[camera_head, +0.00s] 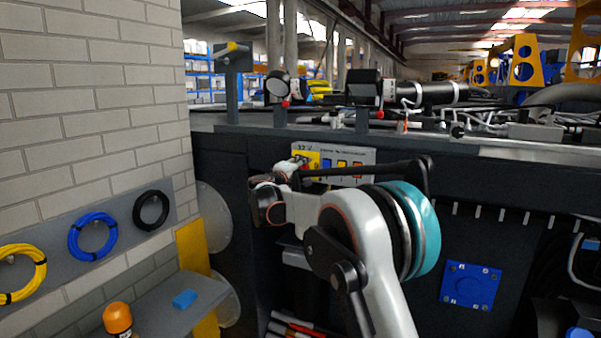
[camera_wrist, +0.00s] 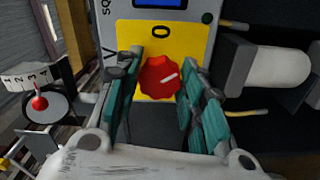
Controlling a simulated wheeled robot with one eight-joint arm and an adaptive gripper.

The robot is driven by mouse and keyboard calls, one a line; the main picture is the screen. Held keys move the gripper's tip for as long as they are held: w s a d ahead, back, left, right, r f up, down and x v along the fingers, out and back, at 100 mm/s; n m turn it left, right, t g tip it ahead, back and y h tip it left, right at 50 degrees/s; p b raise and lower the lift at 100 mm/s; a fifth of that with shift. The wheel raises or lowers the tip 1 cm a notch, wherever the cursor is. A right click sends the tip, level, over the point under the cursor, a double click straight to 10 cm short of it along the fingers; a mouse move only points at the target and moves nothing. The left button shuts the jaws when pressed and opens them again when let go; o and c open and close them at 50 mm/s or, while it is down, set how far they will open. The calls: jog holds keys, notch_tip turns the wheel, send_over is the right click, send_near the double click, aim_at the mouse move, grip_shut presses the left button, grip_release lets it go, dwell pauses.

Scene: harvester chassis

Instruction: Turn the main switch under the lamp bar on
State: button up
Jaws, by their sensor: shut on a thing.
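The main switch is a red lobed knob (camera_wrist: 160,77) on a yellow plate (camera_wrist: 190,40) in the wrist view. A white mark on it points up and to the right. My gripper (camera_wrist: 161,70) has its teal-padded fingers on either side of the knob and is shut on it. In the head view my gripper (camera_head: 292,168) is at the left end of the pale lamp bar panel (camera_head: 366,155), which carries yellow, blue and orange squares. My gripper and arm hide the knob in the head view.
Left of the knob stands a dial with a red pointer (camera_wrist: 39,103); right of it, a pale cylinder in a dark bracket (camera_wrist: 275,68). A brick wall with cable coils (camera_head: 92,236) and a shelf with an orange-capped can (camera_head: 117,319) lie left of the dark chassis.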

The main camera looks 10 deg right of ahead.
jog(key=m, duration=0.3)
jog(key=m+b, duration=0.1)
jog(key=m, duration=0.2)
jog(key=shift+f+m, duration=0.2)
jog(key=shift+m, duration=0.1)
dwell(0.4)
jog(key=o, duration=1)
jog(key=shift+o, duration=0.2)
jog(key=shift+r, duration=0.1)
jog(key=v, duration=1.2)
